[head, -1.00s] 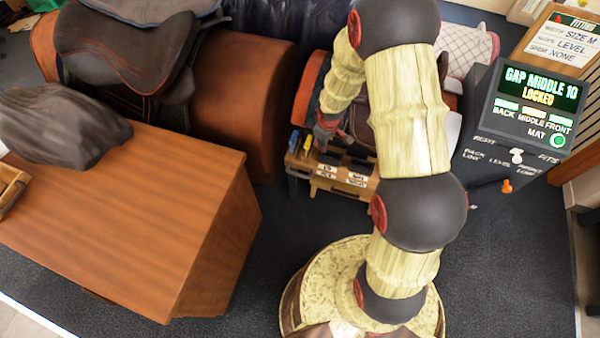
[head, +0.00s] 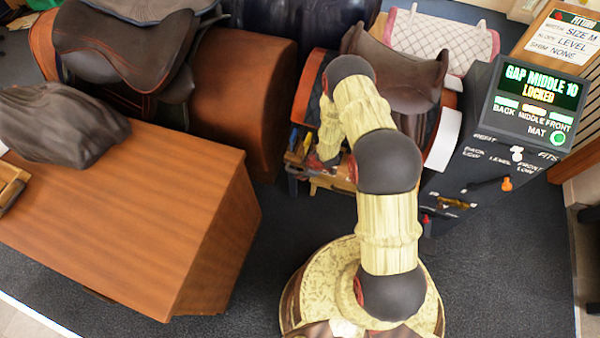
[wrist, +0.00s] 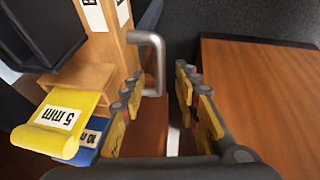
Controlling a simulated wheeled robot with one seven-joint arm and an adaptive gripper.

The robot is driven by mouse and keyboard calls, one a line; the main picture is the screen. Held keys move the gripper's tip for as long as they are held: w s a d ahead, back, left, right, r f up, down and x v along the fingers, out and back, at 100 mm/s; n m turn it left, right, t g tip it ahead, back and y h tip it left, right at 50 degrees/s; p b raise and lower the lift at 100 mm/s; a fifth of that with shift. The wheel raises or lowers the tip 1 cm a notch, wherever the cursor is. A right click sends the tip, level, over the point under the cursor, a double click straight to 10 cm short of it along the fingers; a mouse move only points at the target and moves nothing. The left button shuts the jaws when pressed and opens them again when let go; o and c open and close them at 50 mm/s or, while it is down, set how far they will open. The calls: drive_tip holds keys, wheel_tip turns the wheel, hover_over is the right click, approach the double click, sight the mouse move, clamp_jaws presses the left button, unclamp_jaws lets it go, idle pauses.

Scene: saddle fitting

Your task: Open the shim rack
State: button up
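The wooden shim rack (head: 328,184) stands on low legs at the centre in the head view, largely hidden behind my arm. In the wrist view its wooden side (wrist: 108,50) carries a grey metal handle (wrist: 155,62). A yellow 5 mm shim (wrist: 60,122) and a blue 10 mm shim (wrist: 88,136) stick out of the rack. My gripper (wrist: 158,82) is open, with the handle showing between and just beyond its fingertips. I cannot tell whether a finger touches it. In the head view the fingers are mostly hidden at the rack's front.
A wooden desk (head: 150,205) stands close on the left, its edge near the gripper in the wrist view too. A brown saddle (head: 405,70) sits behind the rack. A dark console (head: 500,150) reading "GAP MIDDLE 10 LOCKED" stands right. Dark floor lies between desk and rack.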

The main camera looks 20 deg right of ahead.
drive_tip(key=shift+x, duration=1.4)
drive_tip(key=shift+c, duration=0.9)
clamp_jaws()
